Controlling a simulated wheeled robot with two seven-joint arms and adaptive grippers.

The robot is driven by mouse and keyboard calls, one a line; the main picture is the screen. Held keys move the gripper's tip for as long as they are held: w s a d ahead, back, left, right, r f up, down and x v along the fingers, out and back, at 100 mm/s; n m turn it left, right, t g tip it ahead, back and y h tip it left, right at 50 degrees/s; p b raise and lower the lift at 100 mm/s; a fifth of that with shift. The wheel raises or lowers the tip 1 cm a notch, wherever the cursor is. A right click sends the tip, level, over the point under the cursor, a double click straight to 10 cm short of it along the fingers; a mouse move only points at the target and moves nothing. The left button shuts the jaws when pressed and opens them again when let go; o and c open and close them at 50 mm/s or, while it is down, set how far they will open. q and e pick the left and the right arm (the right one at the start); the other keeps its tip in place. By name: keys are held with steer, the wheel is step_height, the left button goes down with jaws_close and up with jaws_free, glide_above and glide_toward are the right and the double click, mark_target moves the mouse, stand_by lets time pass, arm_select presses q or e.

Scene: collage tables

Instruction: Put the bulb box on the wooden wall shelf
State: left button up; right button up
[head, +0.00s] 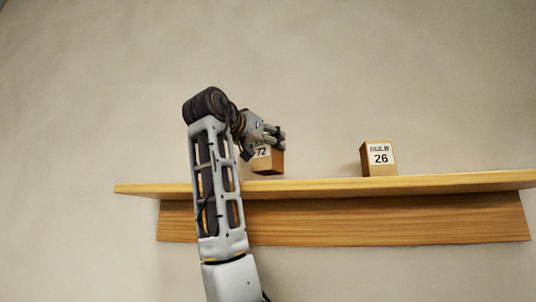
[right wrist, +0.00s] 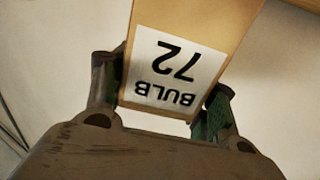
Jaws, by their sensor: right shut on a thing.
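The wooden wall shelf (head: 310,188) runs across the head view. My right gripper (head: 272,143) is over its left part, shut on a brown box labelled 72 (head: 268,160). In the right wrist view the label reads BULB 72 upside down, and the bulb box (right wrist: 205,28) sits between the two fingers of the right gripper (right wrist: 160,108). In the head view the box's base is just above the shelf top; I cannot tell whether it touches. My forearm and gripper hide its left side. My left gripper is not in view.
A second brown box labelled BULB 26 (head: 378,159) stands upright on the shelf, right of the held box. There is a free stretch of shelf between the two boxes and more to the right. A plain beige wall (head: 400,70) is behind.

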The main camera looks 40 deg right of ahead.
mark_target(268, 173)
steer(key=shift+f, duration=1.6)
steer(key=shift+f, duration=0.1)
steer(key=o, duration=1)
